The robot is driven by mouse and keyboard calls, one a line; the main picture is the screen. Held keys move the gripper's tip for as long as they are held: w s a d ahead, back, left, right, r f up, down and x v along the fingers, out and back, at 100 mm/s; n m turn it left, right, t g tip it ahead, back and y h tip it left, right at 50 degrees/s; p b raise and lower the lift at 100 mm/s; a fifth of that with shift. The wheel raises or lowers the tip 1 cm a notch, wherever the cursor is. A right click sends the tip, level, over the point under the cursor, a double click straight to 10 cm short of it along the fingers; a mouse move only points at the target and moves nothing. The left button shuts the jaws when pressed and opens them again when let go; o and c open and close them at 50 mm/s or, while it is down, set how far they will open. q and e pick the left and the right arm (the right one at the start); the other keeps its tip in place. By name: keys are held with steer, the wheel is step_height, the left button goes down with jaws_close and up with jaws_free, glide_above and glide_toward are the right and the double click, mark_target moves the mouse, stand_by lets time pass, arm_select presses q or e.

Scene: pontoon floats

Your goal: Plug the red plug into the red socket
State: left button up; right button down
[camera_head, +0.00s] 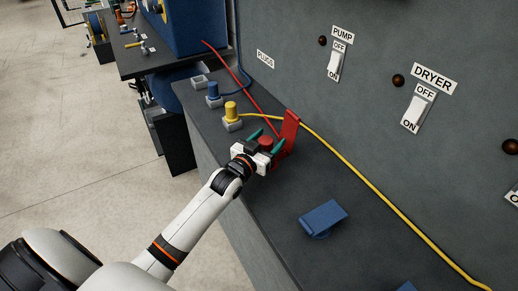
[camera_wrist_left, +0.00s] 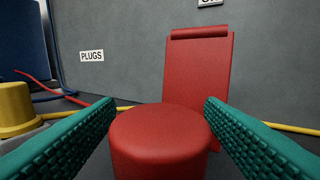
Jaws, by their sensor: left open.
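The red plug (camera_head: 266,142) is a short round red cylinder. It also shows large in the left wrist view (camera_wrist_left: 158,140), between the two teal fingers. Right behind the plug stands an upright red flap (camera_head: 289,131), which appears to be the raised lid of the red socket. The flap also fills the wrist view's centre (camera_wrist_left: 197,70). The socket's opening is hidden, so I cannot tell how deep the plug sits. My right gripper is not in view.
A yellow plug (camera_head: 231,111) and a blue plug (camera_head: 213,92) stand in grey holders, beside an empty holder (camera_head: 198,82). A blue lidded piece (camera_head: 322,217) lies nearer on the bench. A yellow cable (camera_head: 350,165) runs along the wall; a red cable (camera_head: 240,78) comes from behind.

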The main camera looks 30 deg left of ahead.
arm_select(q)
steer(key=s, duration=0.3)
steer(key=s+b, duration=0.1)
steer(key=s, duration=0.6)
steer(key=shift+a+f, duration=0.1)
steer(key=shift+a, duration=0.3)
steer(key=shift+s+a+b, duration=0.1)
steer(key=shift+s+b, duration=0.2)
steer(key=shift+s, duration=0.4)
